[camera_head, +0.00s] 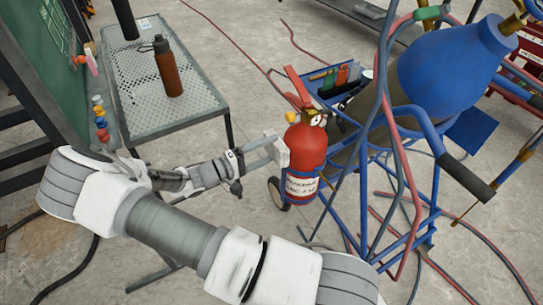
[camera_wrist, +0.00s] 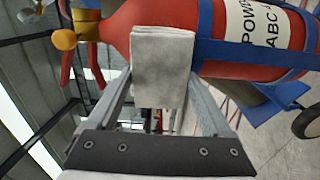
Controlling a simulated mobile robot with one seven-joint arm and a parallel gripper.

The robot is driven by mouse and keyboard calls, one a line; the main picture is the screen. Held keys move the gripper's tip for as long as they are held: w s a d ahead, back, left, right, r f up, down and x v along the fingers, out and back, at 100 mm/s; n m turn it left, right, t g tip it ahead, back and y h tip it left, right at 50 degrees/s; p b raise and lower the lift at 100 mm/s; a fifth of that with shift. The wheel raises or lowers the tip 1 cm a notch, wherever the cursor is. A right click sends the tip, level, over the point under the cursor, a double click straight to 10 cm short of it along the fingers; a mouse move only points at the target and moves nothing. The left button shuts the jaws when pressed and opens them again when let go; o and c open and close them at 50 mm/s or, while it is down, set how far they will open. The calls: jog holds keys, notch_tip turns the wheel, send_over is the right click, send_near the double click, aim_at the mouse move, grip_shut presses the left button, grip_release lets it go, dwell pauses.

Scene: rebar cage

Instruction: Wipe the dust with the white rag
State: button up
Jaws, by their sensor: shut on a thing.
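My gripper (camera_head: 265,153) is shut on the white rag (camera_head: 277,150), a folded block at the fingertips. In the wrist view the rag (camera_wrist: 163,65) sits between the two fingers, in front of the red fire extinguisher (camera_wrist: 265,35). The rag is close to the extinguisher (camera_head: 306,146); I cannot tell whether they touch. Dark specks (camera_head: 130,98) show on the perforated metal table (camera_head: 190,98) at upper left; I cannot tell whether they are dust. My gripper is to the right of this table.
A brown bottle (camera_head: 168,70) stands on the table. A blue cart (camera_head: 345,215) with a large blue cylinder (camera_head: 455,70), hoses and a tool tray (camera_head: 338,82) fills the right side. Hoses lie on the concrete floor. A green board (camera_head: 60,60) stands left.

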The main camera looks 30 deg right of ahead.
jog(key=shift+w, duration=0.15)
jog(key=shift+s+r+p, duration=0.1)
jog(key=shift+s+p, duration=0.3)
jog(key=shift+s, duration=0.4)
jog(key=shift+s+d+p, duration=0.1)
jog(key=shift+s+p, duration=0.65)
jog(key=shift+s, duration=1.8)
jog(key=a, duration=0.6)
jog(key=shift+s+a, duration=0.1)
jog(key=shift+a, duration=1.45)
